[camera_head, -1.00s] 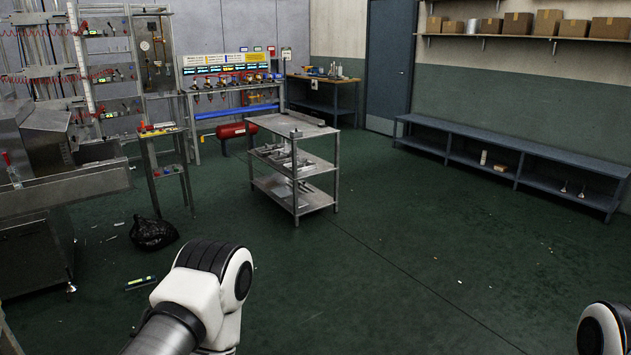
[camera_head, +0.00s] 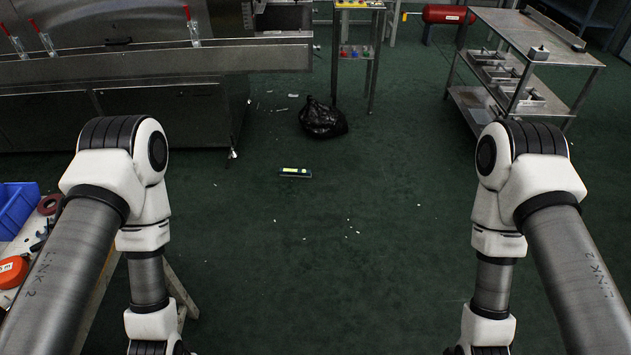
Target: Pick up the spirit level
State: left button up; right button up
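A short dark bar with a bright yellow-green strip, which looks like the spirit level (camera_head: 295,172), lies flat on the green floor in the middle of the head view. It is in front of a black bag and apart from it. My two arms come in from the left and right and bend down out of the bottom of the picture. Both grippers are below the frame, so their state is hidden. Nothing covers the level.
A black plastic bag (camera_head: 323,119) sits just behind the level. A steel machine (camera_head: 170,110) stands at the back left, a metal cart (camera_head: 535,40) at the right. A bench with a blue bin (camera_head: 16,208) is at the lower left. The floor between my arms is clear except for small scraps.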

aim_at(287, 172)
jog(key=i+j, duration=0.25)
jog(key=i, duration=0.2)
jog(key=i+j, duration=0.3)
jog(key=i, duration=0.15)
jog(key=i+z, duration=0.1)
jog(key=i, duration=0.4)
jog(key=i+j+z, duration=0.1)
jog(key=i, duration=0.4)
jog(key=i+j+z, duration=0.1)
jog(key=i, duration=0.35)
jog(key=i+j+z, duration=0.1)
jog(key=i+j, duration=0.2)
jog(key=i, duration=0.2)
jog(key=i+j, duration=0.25)
jog(key=i, duration=0.2)
jog(key=l+z, duration=0.05)
